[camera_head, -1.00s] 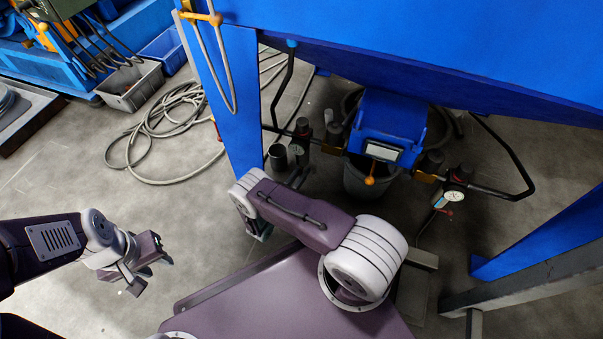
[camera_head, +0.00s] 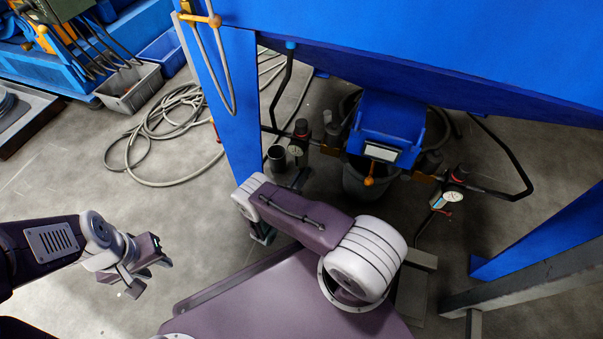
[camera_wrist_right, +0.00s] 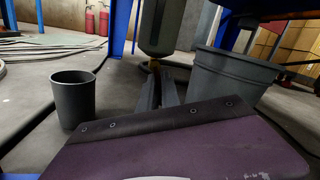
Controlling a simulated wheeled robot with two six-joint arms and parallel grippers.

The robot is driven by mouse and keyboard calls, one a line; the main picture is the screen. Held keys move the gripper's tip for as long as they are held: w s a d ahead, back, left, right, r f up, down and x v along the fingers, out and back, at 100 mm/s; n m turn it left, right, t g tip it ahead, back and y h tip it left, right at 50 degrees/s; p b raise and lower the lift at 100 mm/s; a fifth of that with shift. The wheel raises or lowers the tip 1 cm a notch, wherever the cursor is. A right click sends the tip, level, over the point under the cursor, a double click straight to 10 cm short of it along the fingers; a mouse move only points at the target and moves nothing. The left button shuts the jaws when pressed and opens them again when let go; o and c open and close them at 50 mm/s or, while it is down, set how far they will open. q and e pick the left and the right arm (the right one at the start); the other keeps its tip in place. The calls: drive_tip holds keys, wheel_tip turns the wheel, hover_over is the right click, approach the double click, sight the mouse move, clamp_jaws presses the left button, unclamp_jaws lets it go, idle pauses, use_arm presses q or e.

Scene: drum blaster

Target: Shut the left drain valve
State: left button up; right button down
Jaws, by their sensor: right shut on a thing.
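In the head view the left filter and gauge unit (camera_head: 301,137) hangs on the pipe under the blue machine. My right gripper (camera_head: 262,236) is mostly hidden below my forearm there. My left gripper (camera_head: 151,275) is open and empty over bare floor at the left.
A dark cup (camera_wrist_right: 74,98) and a grey bucket (camera_wrist_right: 228,80) stand on the floor either side of my right gripper. A blue leg (camera_head: 238,110) of the machine rises left of the pipes. A hose (camera_head: 150,150) lies coiled on the floor.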

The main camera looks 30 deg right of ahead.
drive_tip(key=n, duration=0.2)
drive_tip(key=s+n, duration=0.1)
drive_tip(key=n, duration=0.1)
drive_tip(key=d+n+t, duration=0.1)
drive_tip(key=n, duration=0.1)
drive_tip(key=shift+s+r, duration=0.15)
drive_tip(key=shift+s, duration=0.1)
drive_tip(key=n, duration=0.2)
drive_tip(key=r+n+t, duration=0.1)
drive_tip(key=n, duration=0.3)
drive_tip(key=shift+s+d+r+n+t, duration=0.2)
drive_tip(key=shift+s+d+n+t, duration=0.05)
drive_tip(key=shift+n+t, duration=0.15)
drive_tip(key=shift+r, duration=0.1)
drive_tip(key=c, duration=1.5)
unclamp_jaws()
drive_tip(key=shift+d, duration=0.1)
drive_tip(key=shift+r, duration=0.1)
